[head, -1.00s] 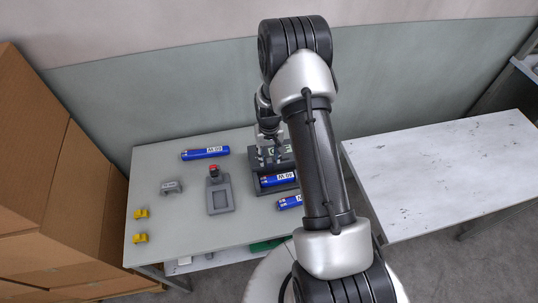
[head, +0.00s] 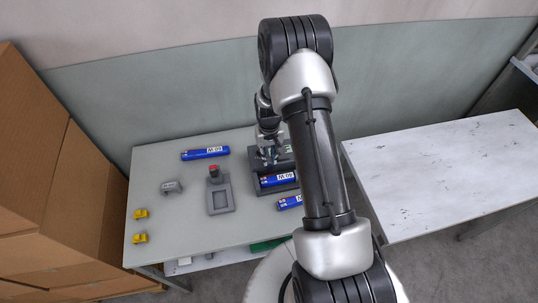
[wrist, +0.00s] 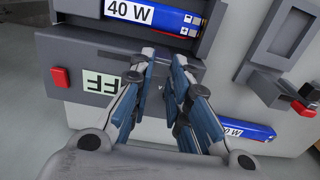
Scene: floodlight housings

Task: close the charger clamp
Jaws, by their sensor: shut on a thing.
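The charger (head: 287,190) is a dark grey unit near the right edge of the grey-green table. A blue battery (head: 278,180) lies in its slot; in the wrist view its label reads 40 W (wrist: 130,12). Beside the slot is a dark grey part (wrist: 60,50) with a pale display (wrist: 100,83) and a red button (wrist: 60,78). My gripper (wrist: 165,68) is over this part, its fingers close together. It is shut on the charger clamp, whose held piece is mostly hidden between the fingertips. In the head view my gripper (head: 270,152) is at the charger's far side.
A blue battery (head: 205,153) lies at the back, another (head: 290,202) in front of the charger. A grey holder with a red piece (head: 221,197), a small grey part (head: 172,187) and two yellow parts (head: 140,214) stand leftward. A white table (head: 440,175) is right.

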